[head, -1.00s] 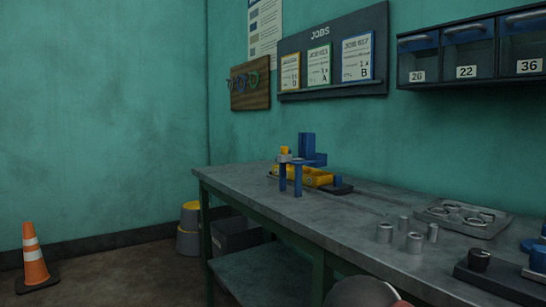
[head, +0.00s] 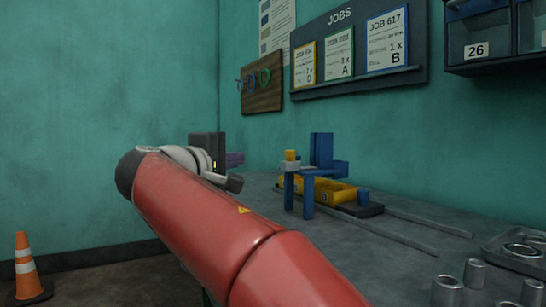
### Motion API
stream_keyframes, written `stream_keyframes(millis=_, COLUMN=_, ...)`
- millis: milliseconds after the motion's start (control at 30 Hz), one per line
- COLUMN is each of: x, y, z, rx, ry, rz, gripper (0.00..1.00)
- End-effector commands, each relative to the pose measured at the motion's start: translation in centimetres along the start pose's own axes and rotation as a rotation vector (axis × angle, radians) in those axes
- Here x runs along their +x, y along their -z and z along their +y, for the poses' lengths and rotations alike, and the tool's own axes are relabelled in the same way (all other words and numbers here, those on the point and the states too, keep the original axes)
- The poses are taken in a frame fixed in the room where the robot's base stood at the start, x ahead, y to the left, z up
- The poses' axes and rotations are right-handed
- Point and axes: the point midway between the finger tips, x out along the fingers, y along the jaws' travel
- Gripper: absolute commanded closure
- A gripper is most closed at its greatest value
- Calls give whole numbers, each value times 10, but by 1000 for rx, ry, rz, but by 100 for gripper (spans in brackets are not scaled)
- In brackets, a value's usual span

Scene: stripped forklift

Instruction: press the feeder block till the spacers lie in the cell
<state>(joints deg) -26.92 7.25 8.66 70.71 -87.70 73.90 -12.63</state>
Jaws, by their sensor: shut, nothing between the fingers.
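The feeder rig stands on the bench: a blue upright frame (head: 308,190) with a small yellow block (head: 291,156) at its upper left and a taller blue block (head: 321,149) behind. A yellow tray (head: 336,191) with marked cells lies low behind the frame's legs. I cannot tell for sure which piece is the feeder block, and the inside of the cells is not visible. Metal cylinders (head: 446,291), possibly spacers, stand at the lower right. My gripper (head: 239,159) is shut and empty, left of the rig and apart from it in the picture.
A metal tray (head: 516,252) with rings sits at the right. Rails (head: 405,231) run along the bench (head: 360,262) from the rig. Job cards on a board (head: 414,80) and drawers (head: 490,44) are on the wall. An orange cone (head: 25,268) stands on the floor.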

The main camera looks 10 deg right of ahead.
Motion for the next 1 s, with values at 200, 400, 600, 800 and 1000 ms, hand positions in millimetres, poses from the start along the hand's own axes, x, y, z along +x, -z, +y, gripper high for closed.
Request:
stream_keyframes(millis=200, x=0, y=0, z=0, rx=0, ry=1, rz=0, gripper=100)
stream_keyframes(millis=400, x=14, y=-1, z=0, rx=0, ry=2, rz=-3, gripper=100)
stream_keyframes(millis=600, x=53, y=-2, z=1, rx=0, ry=2, rz=-5, gripper=100)
stream_keyframes(millis=800, x=96, y=-1, z=1, rx=-1, ry=3, rz=-4, gripper=100)
stream_keyframes(millis=1000, x=119, y=-20, z=0, rx=1, ry=1, rz=-2, gripper=100)
